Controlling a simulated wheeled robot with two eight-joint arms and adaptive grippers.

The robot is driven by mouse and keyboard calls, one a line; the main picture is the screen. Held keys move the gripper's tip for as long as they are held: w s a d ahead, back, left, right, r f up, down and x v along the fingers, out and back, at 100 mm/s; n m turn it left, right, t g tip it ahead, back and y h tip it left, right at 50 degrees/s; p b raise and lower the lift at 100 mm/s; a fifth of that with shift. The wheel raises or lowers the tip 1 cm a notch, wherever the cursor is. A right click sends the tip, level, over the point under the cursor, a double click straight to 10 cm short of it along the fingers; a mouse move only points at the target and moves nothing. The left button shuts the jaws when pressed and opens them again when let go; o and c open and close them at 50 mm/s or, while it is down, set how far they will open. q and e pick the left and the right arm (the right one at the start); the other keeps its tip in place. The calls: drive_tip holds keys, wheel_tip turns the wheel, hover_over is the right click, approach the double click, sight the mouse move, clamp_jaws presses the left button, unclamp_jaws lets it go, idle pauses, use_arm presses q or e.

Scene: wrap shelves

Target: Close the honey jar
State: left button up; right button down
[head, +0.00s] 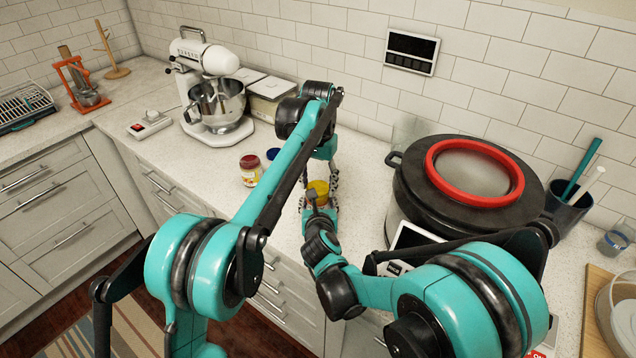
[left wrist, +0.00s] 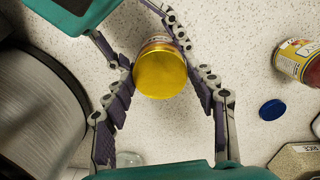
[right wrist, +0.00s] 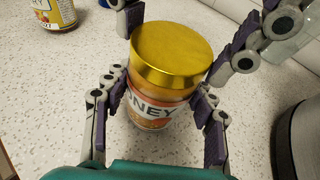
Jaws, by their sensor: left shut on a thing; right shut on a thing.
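The honey jar (right wrist: 150,108) stands upright on the counter, its label partly showing in the right wrist view. A gold lid (right wrist: 170,50) sits on its mouth; whether it is fully tightened I cannot tell. In the left wrist view the lid (left wrist: 160,72) is seen from above, and in the head view it is a yellow disc (head: 319,187). My left gripper (left wrist: 157,65) is shut around the lid, coming from the back. My right gripper (right wrist: 157,93) is shut around the jar body below the lid. The arms partly hide the jar in the head view.
A red-lidded jar (head: 250,172) stands left of the honey jar. A loose blue lid (left wrist: 271,110) lies on the counter. A large black cooker (head: 455,205) stands close on the right. A stand mixer (head: 210,85) is at the back left.

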use_arm(q)
drive_tip(key=m, duration=1)
drive_tip(key=o, duration=1.4)
drive_tip(key=shift+c, duration=0.2)
wheel_tip(320, 180, up, 12)
use_arm(e)
drive_tip(key=shift+c, duration=2.3)
unclamp_jaws()
